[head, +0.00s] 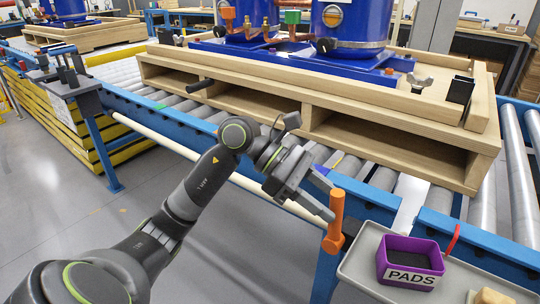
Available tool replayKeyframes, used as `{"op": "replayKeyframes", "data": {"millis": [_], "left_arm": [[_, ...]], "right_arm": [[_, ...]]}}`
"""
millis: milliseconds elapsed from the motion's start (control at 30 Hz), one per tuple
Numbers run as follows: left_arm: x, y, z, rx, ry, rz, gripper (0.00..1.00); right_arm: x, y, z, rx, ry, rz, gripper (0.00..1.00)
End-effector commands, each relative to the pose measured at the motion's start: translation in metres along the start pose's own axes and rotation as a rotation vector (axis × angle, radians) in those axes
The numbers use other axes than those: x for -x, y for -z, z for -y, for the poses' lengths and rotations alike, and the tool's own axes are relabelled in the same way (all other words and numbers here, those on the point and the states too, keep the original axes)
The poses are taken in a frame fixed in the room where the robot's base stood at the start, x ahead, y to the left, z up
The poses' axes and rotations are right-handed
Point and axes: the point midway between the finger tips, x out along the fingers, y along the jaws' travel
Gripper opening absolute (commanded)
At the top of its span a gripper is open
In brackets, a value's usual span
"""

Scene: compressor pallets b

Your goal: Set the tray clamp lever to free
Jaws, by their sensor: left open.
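An orange lever (336,212) stands roughly upright at the conveyor's near edge, by the left end of a grey tray (362,262). I take it to be the tray clamp lever; no free or locked marking can be read. My left gripper (324,194) is open and empty just left of the lever's upper part. Its fingers point toward the lever, and I cannot tell whether they touch it. My right gripper is not in view.
A purple box (409,262) labelled PADS sits on the tray, with a red upright piece (453,240) behind it. A wooden pallet (330,125) carrying blue compressors (350,25) rests on the rollers beyond. Grey floor (235,240) is open below the conveyor.

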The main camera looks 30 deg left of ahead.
Motion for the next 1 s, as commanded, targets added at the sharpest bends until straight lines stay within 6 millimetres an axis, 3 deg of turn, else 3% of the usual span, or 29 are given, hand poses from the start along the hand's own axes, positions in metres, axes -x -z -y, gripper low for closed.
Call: {"op": "replayKeyframes", "data": {"millis": [700, 1000], "left_arm": [[0.096, 0.001, -0.001, 0.003, -0.003, -0.005, 0.45], [0.123, 0.001, 0.0, 0.002, 0.0, -0.002, 0.45]], "right_arm": [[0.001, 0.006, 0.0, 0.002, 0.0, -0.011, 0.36], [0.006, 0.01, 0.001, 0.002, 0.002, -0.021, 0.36]]}}
